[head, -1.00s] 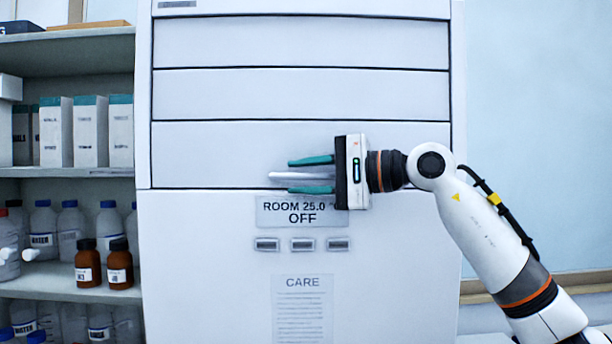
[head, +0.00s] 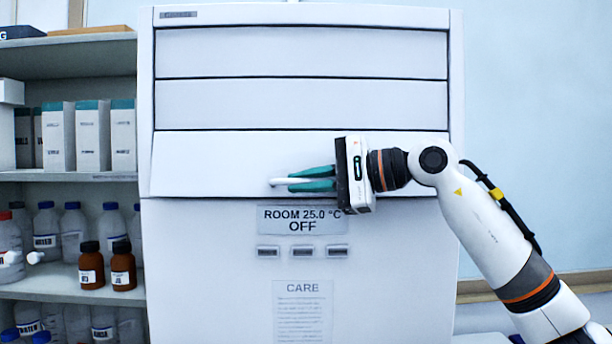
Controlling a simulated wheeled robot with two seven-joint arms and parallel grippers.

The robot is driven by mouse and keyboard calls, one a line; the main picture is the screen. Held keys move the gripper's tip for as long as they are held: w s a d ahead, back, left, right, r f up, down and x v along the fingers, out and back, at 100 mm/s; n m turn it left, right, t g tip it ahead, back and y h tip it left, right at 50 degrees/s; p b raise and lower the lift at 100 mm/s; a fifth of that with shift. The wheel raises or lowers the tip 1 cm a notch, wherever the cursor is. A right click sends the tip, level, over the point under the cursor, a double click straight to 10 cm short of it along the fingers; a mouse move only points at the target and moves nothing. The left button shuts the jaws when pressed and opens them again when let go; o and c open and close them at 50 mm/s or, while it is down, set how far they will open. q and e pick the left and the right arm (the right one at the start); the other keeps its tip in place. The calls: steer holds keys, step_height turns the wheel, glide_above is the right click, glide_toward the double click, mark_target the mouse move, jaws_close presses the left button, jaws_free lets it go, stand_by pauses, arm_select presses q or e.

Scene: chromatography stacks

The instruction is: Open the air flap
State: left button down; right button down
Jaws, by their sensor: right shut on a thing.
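The air flap (head: 230,160) is the lowest of the wide white panels on the front of the tall white cabinet. Its bottom edge stands slightly out from the cabinet face, so it looks a little tilted outward. A pale bar handle (head: 278,182) sits near its lower edge. My right gripper (head: 312,180) comes in from the right, with its green fingers shut on the handle. Most of the handle is hidden by the fingers. My left gripper is not in view.
A display plate (head: 302,219) reading "ROOM 25.0 °C OFF" and three small buttons (head: 302,252) sit below the flap, above a "CARE" notice (head: 302,310). Shelves (head: 80,175) with boxes and bottles stand at the left. The wall at the right is bare.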

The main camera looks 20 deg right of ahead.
mark_target(307, 160)
steer(key=s+a+r+m+g+p, duration=0.1)
steer(key=s+r+m+g+p, duration=0.1)
steer(key=s+r+m+p, duration=0.1)
steer(key=shift+s+r+m+p, duration=0.3)
steer(key=shift+s+r+p, duration=0.3)
steer(key=shift+r+p, duration=0.55)
steer(key=shift+a+r, duration=0.1)
steer(key=c, duration=1.5)
jaws_free()
steer(key=b+v, duration=0.3)
steer(key=v, duration=0.9)
